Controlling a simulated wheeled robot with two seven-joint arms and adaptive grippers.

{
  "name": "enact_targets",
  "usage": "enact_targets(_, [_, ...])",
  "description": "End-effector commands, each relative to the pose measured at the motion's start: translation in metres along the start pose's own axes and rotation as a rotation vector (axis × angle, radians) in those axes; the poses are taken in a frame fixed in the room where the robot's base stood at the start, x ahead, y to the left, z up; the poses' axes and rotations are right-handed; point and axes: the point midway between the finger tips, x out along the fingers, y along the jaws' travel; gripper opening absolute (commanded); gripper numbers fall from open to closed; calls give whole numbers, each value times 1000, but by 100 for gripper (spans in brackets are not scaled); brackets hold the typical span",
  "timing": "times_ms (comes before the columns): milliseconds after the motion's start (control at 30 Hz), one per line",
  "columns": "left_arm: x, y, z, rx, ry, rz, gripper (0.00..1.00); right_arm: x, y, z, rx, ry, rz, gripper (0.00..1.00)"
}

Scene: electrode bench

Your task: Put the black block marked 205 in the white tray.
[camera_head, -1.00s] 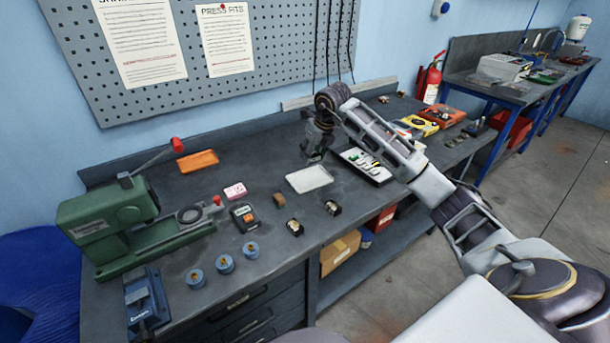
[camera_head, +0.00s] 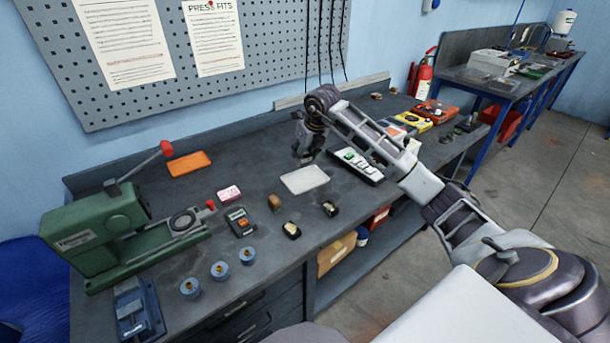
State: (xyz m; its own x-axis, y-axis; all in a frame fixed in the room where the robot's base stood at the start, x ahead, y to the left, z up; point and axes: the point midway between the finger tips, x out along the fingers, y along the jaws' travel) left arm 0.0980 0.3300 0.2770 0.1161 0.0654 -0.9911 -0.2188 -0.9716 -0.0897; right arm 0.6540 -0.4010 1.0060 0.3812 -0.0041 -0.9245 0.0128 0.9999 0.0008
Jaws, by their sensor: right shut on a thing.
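The white tray (camera_head: 305,180) lies empty on the dark bench, near the middle. My right gripper (camera_head: 304,156) points down just above and behind the tray's far edge. It is shut on a small dark block, mostly merged with the dark fingers; no number can be read on it. Two dark blocks with pale tops stand in front of the tray, one at the front left (camera_head: 291,230) and one at the front right (camera_head: 329,208). No 205 mark is legible on either. My left gripper is not in view.
A green press (camera_head: 95,236) stands at the left. A brown block (camera_head: 274,202), pink block (camera_head: 229,194), dark meter (camera_head: 239,221) and orange tray (camera_head: 189,164) lie left of the white tray. A case of small parts (camera_head: 357,165) is close to its right.

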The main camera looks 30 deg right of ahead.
Motion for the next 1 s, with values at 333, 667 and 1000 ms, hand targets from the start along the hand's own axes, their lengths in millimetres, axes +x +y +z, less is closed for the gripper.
enact_targets(333, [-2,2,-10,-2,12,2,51,37,0,-15,0,-1,1,12])
enact_targets(667, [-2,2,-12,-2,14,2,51,42,0,-17,0,-3,0,12])
enact_targets(1000, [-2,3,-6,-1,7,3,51,57,0,-24,1,1,1,12])
